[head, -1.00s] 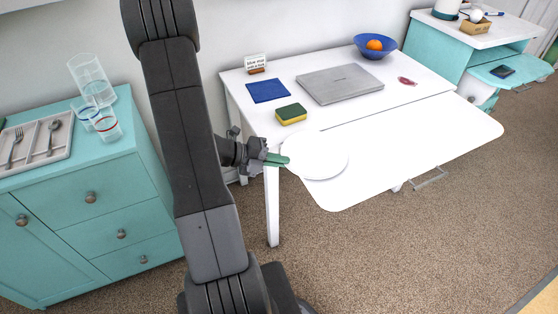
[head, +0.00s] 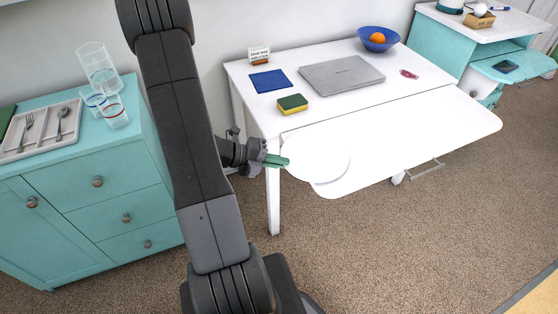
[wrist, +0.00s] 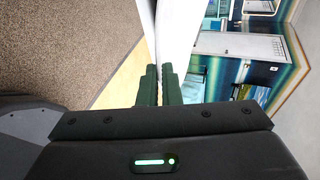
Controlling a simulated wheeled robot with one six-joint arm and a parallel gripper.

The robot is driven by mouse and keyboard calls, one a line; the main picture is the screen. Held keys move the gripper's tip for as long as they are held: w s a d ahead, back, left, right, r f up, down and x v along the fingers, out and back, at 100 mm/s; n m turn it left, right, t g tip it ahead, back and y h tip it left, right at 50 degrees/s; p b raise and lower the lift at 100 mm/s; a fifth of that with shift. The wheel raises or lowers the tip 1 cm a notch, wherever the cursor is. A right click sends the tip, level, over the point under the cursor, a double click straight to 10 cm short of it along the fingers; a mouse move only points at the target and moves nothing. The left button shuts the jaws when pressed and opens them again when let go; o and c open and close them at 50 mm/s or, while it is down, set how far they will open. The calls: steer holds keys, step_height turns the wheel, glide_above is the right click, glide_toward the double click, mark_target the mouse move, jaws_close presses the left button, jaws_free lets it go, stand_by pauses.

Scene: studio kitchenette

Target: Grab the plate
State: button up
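The plate (head: 322,160) is a white round disc at the near left end of the white table (head: 420,122), hard to tell from the white top. My gripper (head: 280,161) is at its left rim, with green fingers pointing right. In the wrist view the fingers (wrist: 159,88) are close together with a thin white edge between them, so my gripper is shut on the plate's rim. The gap between plate and table cannot be judged exactly.
A green-yellow sponge (head: 292,104), blue cloth (head: 270,80), laptop (head: 342,74), small sign (head: 260,55) and blue bowl with an orange (head: 378,40) are on the table. A teal cabinet (head: 90,190) with glasses (head: 100,72) and a cutlery tray (head: 42,130) stands left. Floor in front is clear.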

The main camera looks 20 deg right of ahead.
steer(key=o, duration=0.5)
steer(key=p+v, duration=0.1)
steer(key=v, duration=1.2)
steer(key=shift+a+r+p, duration=0.2)
steer(key=shift+a+p, duration=0.15)
steer(key=shift+p, duration=0.05)
